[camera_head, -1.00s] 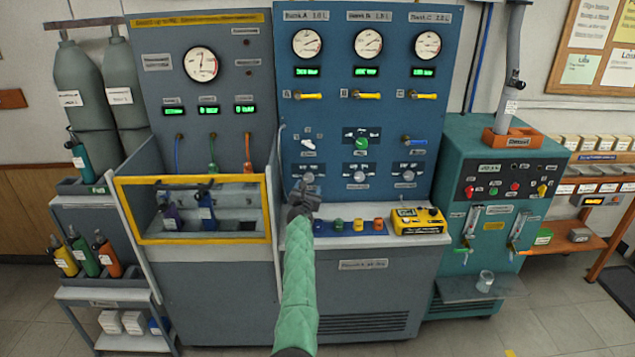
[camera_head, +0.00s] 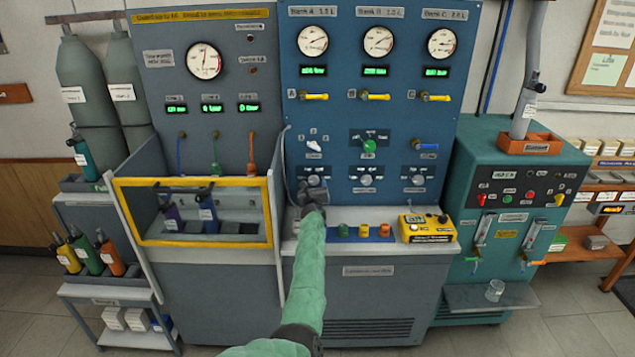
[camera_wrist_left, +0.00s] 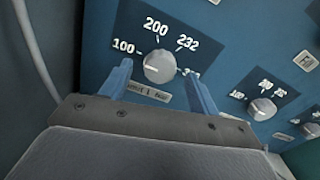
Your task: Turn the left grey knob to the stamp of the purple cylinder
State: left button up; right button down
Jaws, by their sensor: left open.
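The left grey knob (camera_wrist_left: 159,66) shows clearly in the left wrist view, on a dark plate marked 100, 200 and 232. Another mark is partly hidden by the right finger. The knob's white line points left, near the 100 side. My left gripper (camera_wrist_left: 158,74) is open, with one finger on each side of the knob; I cannot tell whether they touch it. In the head view my left gripper (camera_head: 313,191) is in front of the knob's lower part. The purple cylinder (camera_head: 172,218) stands in the yellow-framed bay; its stamp is too small to read. My right gripper is not in view.
Two more grey knobs, the middle one (camera_head: 366,180) and the right one (camera_head: 415,180), are on the same blue panel. A blue cylinder (camera_head: 207,212) stands beside the purple one.

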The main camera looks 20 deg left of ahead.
pick_arm(q)
jog(key=shift+w, duration=0.25)
jog(key=c, duration=1)
